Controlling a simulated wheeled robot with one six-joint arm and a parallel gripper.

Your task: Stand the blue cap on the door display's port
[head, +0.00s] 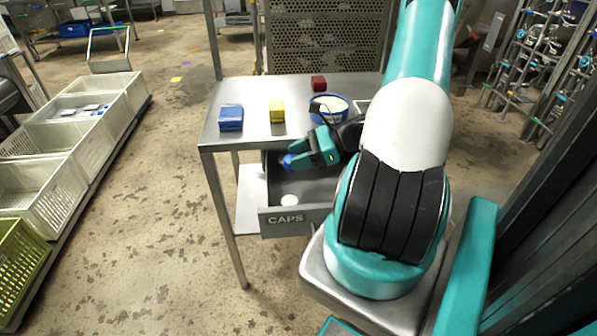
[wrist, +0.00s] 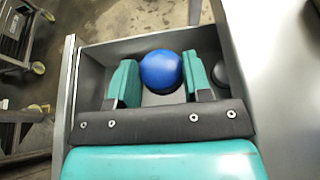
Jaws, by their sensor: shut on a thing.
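The blue cap (head: 289,161) is between the fingers of my gripper (head: 303,160), inside the open drawer marked CAPS (head: 262,225). In the wrist view the round blue cap (wrist: 161,70) sits between the two teal fingers (wrist: 159,84), which are shut on it. The drawer's grey walls (wrist: 85,70) surround the fingers. I cannot tell whether the cap still touches the drawer floor. I cannot make out the door display or its port in either view.
A white round cap (head: 289,199) lies near the drawer's front. Crates (head: 45,187) line the left; the floor between is clear.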

